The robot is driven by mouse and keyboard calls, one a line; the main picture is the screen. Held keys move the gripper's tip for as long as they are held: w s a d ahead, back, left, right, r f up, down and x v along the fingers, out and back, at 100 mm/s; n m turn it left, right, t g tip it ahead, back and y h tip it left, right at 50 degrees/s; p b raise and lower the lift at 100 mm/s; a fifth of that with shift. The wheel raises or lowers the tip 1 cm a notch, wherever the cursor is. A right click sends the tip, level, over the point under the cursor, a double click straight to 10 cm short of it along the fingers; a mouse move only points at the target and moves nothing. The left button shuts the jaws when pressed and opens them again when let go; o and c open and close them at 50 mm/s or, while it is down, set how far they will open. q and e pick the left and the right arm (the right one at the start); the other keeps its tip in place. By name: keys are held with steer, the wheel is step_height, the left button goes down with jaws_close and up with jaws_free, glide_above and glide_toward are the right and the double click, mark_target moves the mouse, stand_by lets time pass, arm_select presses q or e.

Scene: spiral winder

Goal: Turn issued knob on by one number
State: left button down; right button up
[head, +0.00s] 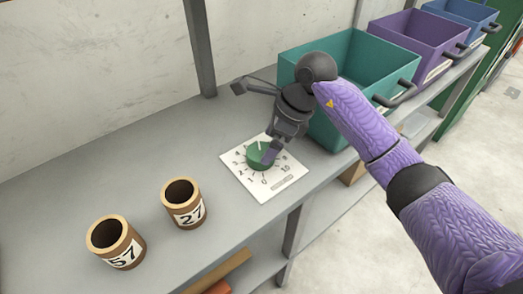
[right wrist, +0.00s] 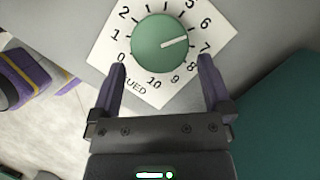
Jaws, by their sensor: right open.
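A green round knob (head: 259,157) sits on a white dial card (head: 264,190) on the grey shelf. In the right wrist view, the knob (right wrist: 158,40) has a white pointer line aimed between 6 and 7. The card's label there shows only the letters "UED", the rest being hidden. My left gripper is out of view.
Two brown cups, one marked 57 (head: 122,257) and one marked 27 (head: 188,215), stand left of the card. A teal bin (head: 333,131) stands close at the right, with purple (head: 412,37) and blue (head: 462,13) bins beyond. A grey post (head: 199,45) rises behind.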

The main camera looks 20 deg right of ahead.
mark_target(263, 152)
steer(key=b+x, duration=0.1)
steer(key=x, duration=0.2)
steer(key=shift+a+f, duration=0.15)
steer(key=shift+f, duration=0.2)
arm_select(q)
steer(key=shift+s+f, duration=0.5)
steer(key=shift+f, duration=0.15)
